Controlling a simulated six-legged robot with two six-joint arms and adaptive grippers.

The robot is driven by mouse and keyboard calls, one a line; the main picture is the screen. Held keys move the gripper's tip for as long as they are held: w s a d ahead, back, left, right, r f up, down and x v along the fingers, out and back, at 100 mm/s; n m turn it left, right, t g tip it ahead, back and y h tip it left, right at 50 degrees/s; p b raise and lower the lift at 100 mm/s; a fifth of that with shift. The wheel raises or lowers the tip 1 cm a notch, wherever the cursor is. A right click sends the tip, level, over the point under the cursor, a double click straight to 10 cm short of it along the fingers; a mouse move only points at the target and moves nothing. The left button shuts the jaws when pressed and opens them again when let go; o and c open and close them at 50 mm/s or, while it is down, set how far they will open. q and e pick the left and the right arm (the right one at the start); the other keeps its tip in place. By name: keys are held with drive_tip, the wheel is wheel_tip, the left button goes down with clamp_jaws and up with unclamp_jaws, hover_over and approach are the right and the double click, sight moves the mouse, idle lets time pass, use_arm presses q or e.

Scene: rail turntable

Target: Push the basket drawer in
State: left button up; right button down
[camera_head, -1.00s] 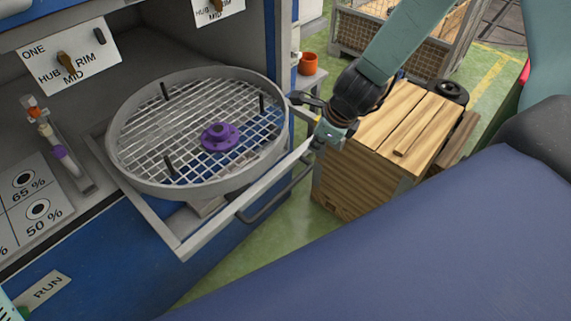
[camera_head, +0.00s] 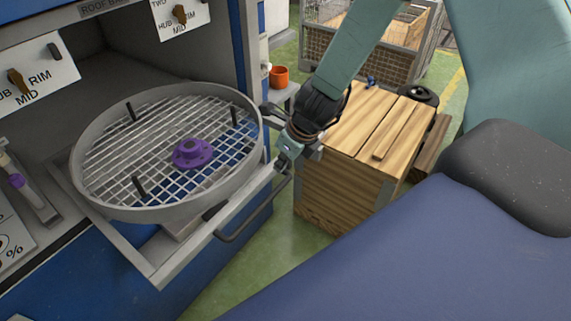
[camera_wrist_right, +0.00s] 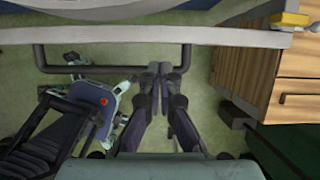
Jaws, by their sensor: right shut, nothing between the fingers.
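The basket drawer (camera_head: 136,266) is a pale frame that stands pulled out of the blue cabinet. It bears a round grey basket (camera_head: 240,178) with a wire-mesh floor and a purple hub (camera_head: 192,153). A dark bar handle (camera_head: 238,233) runs along the drawer front and also shows in the right wrist view (camera_wrist_right: 80,67). My right gripper (camera_head: 268,112) is by the right end of the drawer front. In the right wrist view its shut, empty fingers (camera_wrist_right: 161,68) are at the handle's right part; I cannot tell whether they touch it.
A wooden crate (camera_head: 335,190) stands right of the drawer. An orange pot (camera_head: 278,76) and a wire-sided crate (camera_head: 375,52) are behind it. Labelled knobs (camera_head: 17,80) are on the cabinet above. Green floor (camera_head: 250,270) is clear in front of the drawer.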

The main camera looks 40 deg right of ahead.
sight(275, 173)
drive_tip(key=shift+a+f+b, duration=0.25)
drive_tip(key=shift+f+b, duration=0.1)
drive_tip(key=shift+f, duration=0.2)
drive_tip(key=shift+w+f+b, duration=0.1)
drive_tip(key=shift+f+b, duration=0.2)
drive_tip(key=shift+b, duration=0.05)
drive_tip(key=b+x, duration=0.3)
drive_tip(key=shift+w+d+f, duration=0.2)
drive_tip(key=shift+w+f, duration=0.1)
drive_tip(key=shift+f, duration=0.05)
drive_tip(key=shift+a+r, duration=0.1)
drive_tip(key=shift+a, duration=0.1)
